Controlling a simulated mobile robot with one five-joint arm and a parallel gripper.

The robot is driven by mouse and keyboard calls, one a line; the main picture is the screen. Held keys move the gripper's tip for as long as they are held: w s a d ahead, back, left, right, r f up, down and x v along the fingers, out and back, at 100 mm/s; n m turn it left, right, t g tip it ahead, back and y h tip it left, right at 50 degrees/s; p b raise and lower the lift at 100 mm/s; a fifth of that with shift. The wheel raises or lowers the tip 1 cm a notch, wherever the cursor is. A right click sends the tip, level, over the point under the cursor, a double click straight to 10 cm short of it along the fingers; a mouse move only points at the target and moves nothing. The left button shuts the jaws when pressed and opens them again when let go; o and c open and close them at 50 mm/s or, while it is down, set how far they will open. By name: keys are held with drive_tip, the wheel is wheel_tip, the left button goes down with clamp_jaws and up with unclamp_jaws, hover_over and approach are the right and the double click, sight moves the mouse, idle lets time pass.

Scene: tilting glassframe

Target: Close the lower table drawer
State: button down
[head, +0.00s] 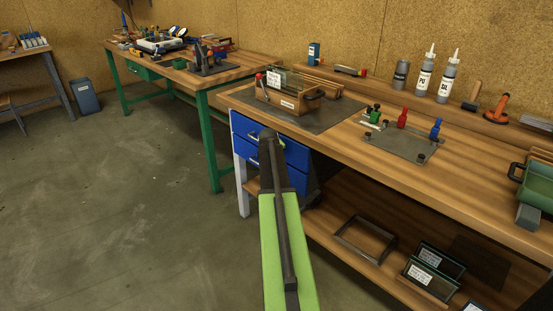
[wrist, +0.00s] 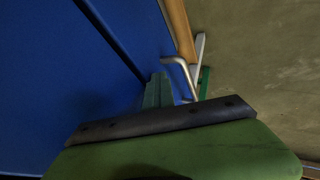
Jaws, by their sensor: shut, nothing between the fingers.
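The blue drawer unit hangs under the workbench top. Its upper drawer (head: 243,126) and lower drawer (head: 296,156) show in the head view, partly covered by my arm. How far the lower drawer stands out cannot be told clearly. In the wrist view, blue drawer faces (wrist: 60,90) fill the left and top, with a dark gap between two panels. A metal handle (wrist: 178,62) shows just beyond the fingertips. My gripper (wrist: 158,92) is shut and empty, close to the blue face; contact cannot be told.
The workbench top (head: 340,140) carries a wooden box (head: 287,98), a clamp plate (head: 405,142) and bottles. A lower shelf (head: 325,215) holds a frame and glass-fronted boxes. A green-legged table (head: 212,150) stands behind. The floor (head: 120,215) at left is clear.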

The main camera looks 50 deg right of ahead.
drive_tip(key=shift+d+r, duration=0.15)
drive_tip(key=shift+d, duration=0.35)
drive_tip(key=shift+w+a, duration=0.1)
drive_tip(key=shift+a, duration=0.3)
drive_tip(key=s+a+r+p, duration=0.3)
drive_tip(key=a+r+p, duration=0.4)
drive_tip(key=a+p, duration=0.1)
drive_tip(key=shift+a+r, duration=0.35)
drive_tip(key=shift+a, duration=0.25)
drive_tip(key=shift+s, duration=0.1)
